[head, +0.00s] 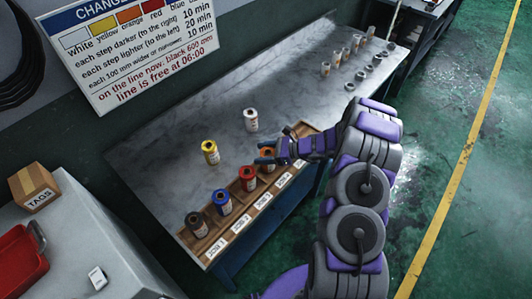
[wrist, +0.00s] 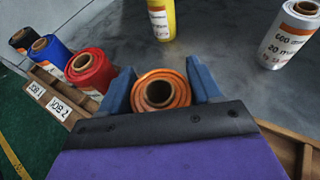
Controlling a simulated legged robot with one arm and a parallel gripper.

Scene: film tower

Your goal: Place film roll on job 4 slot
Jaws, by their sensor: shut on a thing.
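My gripper (head: 264,157) is shut on an orange film roll (wrist: 161,92), with one blue finger on each side of it. In the head view the orange roll (head: 268,167) is partly hidden by the gripper, over or in the rack place right of the red roll (head: 247,179). I cannot tell whether it touches the rack floor. The wooden slot rack (head: 224,228) runs along the table's front edge. A black roll (head: 197,224), a blue roll (head: 222,202) and the red roll stand upright in its first three places. Job 1 and Job 2 labels read in the wrist view.
A yellow roll (head: 211,152) and a white roll (head: 251,120) stand behind the rack on the grey table (head: 165,140). Several small rolls stand at the far right end. A changeover sign (head: 135,45) hangs behind. A TAGS box (head: 33,187) and red tray (head: 22,260) are left.

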